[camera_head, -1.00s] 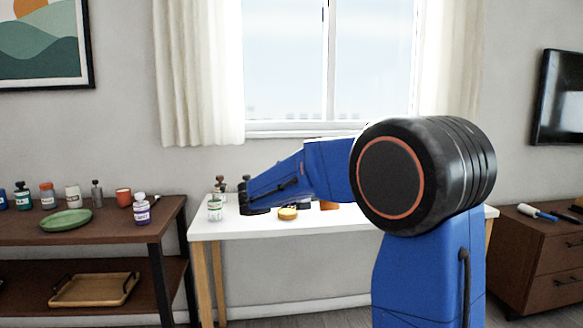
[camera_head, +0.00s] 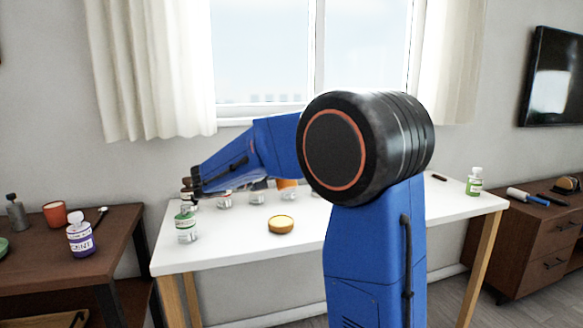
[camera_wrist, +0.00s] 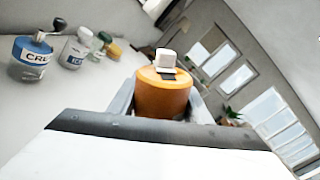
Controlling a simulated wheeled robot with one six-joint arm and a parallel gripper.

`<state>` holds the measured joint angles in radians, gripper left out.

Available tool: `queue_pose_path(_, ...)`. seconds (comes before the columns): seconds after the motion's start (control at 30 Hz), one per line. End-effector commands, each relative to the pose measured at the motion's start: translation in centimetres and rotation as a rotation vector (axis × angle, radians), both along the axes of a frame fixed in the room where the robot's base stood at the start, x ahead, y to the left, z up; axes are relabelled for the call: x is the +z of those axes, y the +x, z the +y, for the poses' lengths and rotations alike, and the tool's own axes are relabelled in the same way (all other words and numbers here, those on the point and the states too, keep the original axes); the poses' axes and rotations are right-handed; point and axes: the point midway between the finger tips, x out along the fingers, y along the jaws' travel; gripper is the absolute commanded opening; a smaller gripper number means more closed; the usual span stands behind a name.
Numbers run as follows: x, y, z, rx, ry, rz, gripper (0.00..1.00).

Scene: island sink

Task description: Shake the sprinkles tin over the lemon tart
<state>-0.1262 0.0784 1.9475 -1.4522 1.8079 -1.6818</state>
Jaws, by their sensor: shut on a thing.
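An orange tin (camera_wrist: 163,96) with a white cap sits between the two fingers of my gripper (camera_wrist: 161,106) in the wrist view; I take it to be the sprinkles tin. My gripper is shut on it. In the head view my gripper (camera_head: 192,184) is at the far left end of the arm, above the table's left part, and the tin cannot be made out clearly there. The lemon tart (camera_head: 281,225), small, round and yellow, lies on the white table, right of my gripper and lower in the picture. The two are apart.
A green bottle (camera_head: 474,182) is at the right end. A brown shelf (camera_head: 112,232) with a purple-labelled bottle (camera_head: 80,236) is at left.

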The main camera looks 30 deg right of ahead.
Motion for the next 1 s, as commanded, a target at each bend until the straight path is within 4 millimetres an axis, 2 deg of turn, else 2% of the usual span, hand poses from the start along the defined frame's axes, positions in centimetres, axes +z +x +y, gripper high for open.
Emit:
queue_pose_path(0.8, -7.0, -1.5, 0.2, 0.001, 0.13, 0.94, 0.19)
queue_pose_path(1.0, -7.6, -1.5, 0.2, 0.0, 0.16, 1.148, 0.19)
